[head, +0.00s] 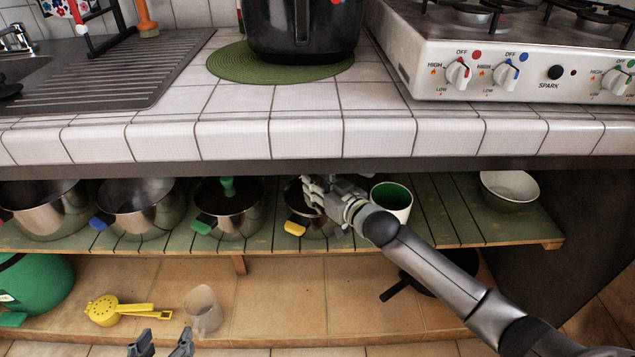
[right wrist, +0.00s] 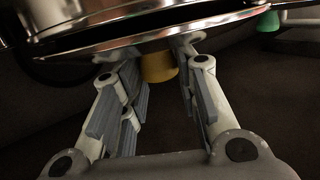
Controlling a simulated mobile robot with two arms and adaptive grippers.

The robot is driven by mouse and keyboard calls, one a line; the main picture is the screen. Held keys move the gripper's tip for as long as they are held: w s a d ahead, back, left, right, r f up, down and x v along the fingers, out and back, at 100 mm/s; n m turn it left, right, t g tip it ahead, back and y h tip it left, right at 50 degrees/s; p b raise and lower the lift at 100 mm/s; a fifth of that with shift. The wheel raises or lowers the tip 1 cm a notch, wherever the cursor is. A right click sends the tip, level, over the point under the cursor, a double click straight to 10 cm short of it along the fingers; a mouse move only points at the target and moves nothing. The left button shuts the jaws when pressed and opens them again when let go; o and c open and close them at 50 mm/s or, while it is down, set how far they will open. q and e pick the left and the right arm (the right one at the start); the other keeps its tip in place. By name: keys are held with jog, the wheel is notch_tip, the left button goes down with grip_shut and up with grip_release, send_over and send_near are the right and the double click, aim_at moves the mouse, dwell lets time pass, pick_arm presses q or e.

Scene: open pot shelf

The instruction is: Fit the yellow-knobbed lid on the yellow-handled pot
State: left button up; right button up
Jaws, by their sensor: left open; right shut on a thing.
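The yellow-handled pot (head: 321,228) stands on the green slatted shelf under the counter, its yellow handle (head: 294,228) facing front. My right gripper (head: 312,192) is over this pot and hides much of its top. In the right wrist view, where things appear upside down, this gripper (right wrist: 158,72) is shut on the yellow knob (right wrist: 158,68) of the shiny lid (right wrist: 110,48). The lid is right at the pot's rim; I cannot tell whether it is fully seated. My left gripper (head: 161,344) is open and empty at the bottom edge of the head view.
Left of the pot stand a green-handled pot (head: 236,222) with a green-knobbed lid, a blue-handled pot (head: 145,212) and another pot (head: 45,212). A white-and-green container (head: 397,199) is close on the right. The counter edge (head: 230,140) overhangs the shelf.

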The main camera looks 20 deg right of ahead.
pick_arm(q)
jog(key=shift+s+a+f, duration=0.15)
jog(key=shift+s+f, duration=0.15)
pick_arm(e)
jog(key=shift+f, duration=0.3)
dwell(0.3)
jog(key=o, duration=1.2)
jog(key=shift+s, duration=0.1)
jog(key=v, duration=1.2)
jog(key=shift+f, duration=0.1)
